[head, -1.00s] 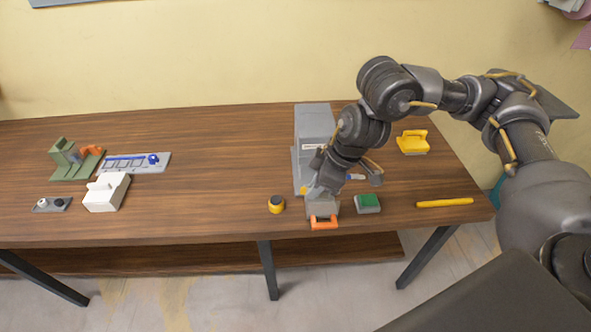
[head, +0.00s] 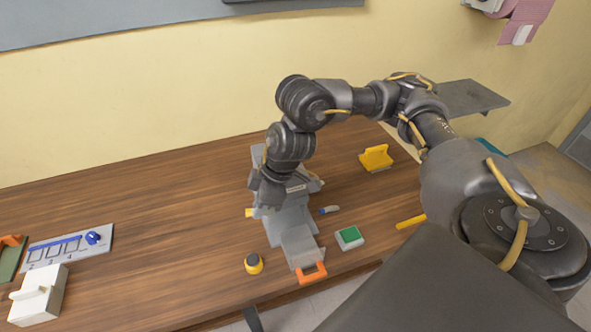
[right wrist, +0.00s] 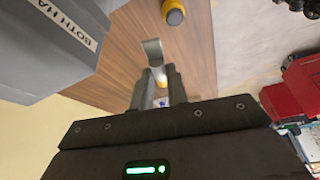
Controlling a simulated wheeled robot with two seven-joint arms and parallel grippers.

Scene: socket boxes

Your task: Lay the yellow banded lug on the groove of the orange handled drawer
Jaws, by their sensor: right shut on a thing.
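The yellow banded lug (right wrist: 160,82) is a grey piece with a flat curled end and a yellow band. My right gripper (right wrist: 160,93) is shut on it in the right wrist view. In the head view, my right gripper (head: 265,200) is at the left side of the grey box, and a yellow spot beside it appears to be the lug's band. The orange handled drawer (head: 299,247) stands pulled out at the front of the box, its orange handle (head: 312,273) towards the table's front edge. Its groove is not clear. My left gripper is out of view.
The grey box (right wrist: 50,45) with a label is close at the left in the right wrist view. A black-topped yellow knob (head: 254,263) is left of the drawer; a green-topped block (head: 349,237) is right of it. A yellow handled block (head: 376,158) stands behind.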

